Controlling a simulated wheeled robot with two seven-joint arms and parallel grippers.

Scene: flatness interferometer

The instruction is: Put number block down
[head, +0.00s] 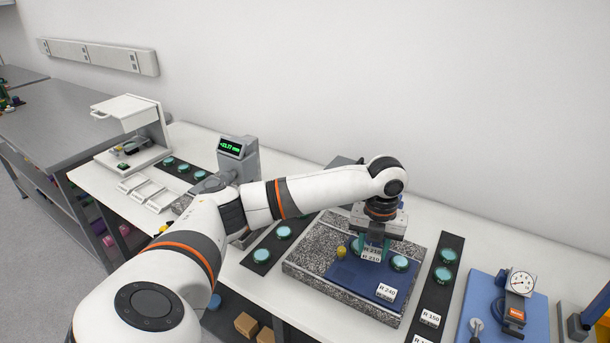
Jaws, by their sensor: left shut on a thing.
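My left gripper (373,246) reaches over the granite plate (322,250) from the upper left, fingers pointing down. It is shut on a white number block (371,255), whose label seems to read R 210. The block is at the back part of the blue mat (345,274) on the plate; I cannot tell whether it touches the mat. Another white number block, R 240 (386,292), lies at the mat's front right. A teal disc (400,263) lies right of the held block, and a small yellow piece (341,252) is to its left. My right gripper is out of view.
Dark strips with teal discs flank the plate; the right strip (436,287) bears an R 150 block (430,318). A dial gauge (521,282) stands on a blue base at right. A green-lit display unit (238,156) stands behind my left arm. Mat space between the blocks looks free.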

